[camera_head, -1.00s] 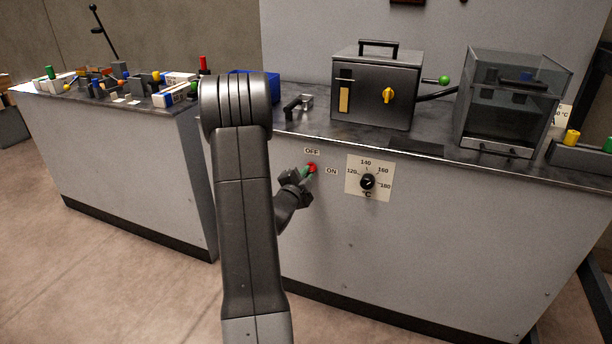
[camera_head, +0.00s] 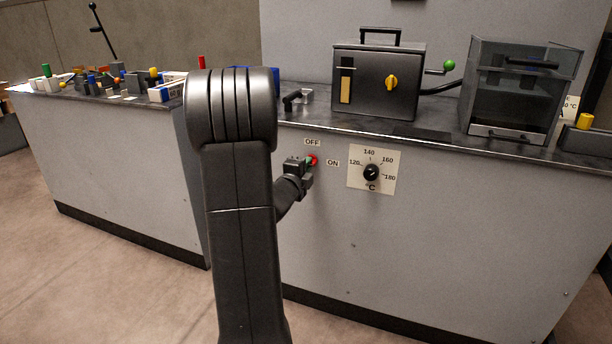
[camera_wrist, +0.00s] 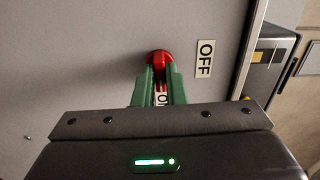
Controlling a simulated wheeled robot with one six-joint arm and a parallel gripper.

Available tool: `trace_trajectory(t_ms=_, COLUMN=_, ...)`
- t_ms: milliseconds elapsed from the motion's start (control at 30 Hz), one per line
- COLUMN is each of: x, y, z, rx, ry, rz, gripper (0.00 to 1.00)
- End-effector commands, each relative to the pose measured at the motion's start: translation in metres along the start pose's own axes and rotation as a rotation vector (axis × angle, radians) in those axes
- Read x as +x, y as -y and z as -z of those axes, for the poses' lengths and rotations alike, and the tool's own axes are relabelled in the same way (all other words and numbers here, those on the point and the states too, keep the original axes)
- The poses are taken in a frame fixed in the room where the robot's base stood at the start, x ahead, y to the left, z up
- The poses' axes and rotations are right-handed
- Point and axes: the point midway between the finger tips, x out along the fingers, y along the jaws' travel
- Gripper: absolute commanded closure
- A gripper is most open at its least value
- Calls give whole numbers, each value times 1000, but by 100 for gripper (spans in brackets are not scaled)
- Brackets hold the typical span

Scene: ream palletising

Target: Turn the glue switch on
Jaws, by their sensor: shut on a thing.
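The glue switch (camera_head: 315,160) is a red knob on the grey cabinet front, between an OFF label (camera_head: 312,142) above it and an ON label (camera_head: 333,162) to its right. In the wrist view the red switch (camera_wrist: 158,56) shows at the green fingertips. My gripper (camera_head: 308,161) comes from the left and is shut on the switch; its fingers (camera_wrist: 158,76) lie on both sides of a red part. The ON label (camera_wrist: 161,99) shows partly between the fingers, and the OFF label (camera_wrist: 205,58) is clear. The fingers hide which way the switch points.
A temperature dial (camera_head: 371,173) is on the panel right of the switch. On the counter above stand a dark box with a yellow knob (camera_head: 391,83) and a glass-sided case (camera_head: 515,90). A second bench (camera_head: 120,160) with several small parts is at left.

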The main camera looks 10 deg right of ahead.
Motion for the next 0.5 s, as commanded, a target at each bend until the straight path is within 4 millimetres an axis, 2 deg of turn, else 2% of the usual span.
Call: trace_trajectory(t_ms=500, x=0, y=-1, z=0, rx=42, ry=0, rz=-4, gripper=100)
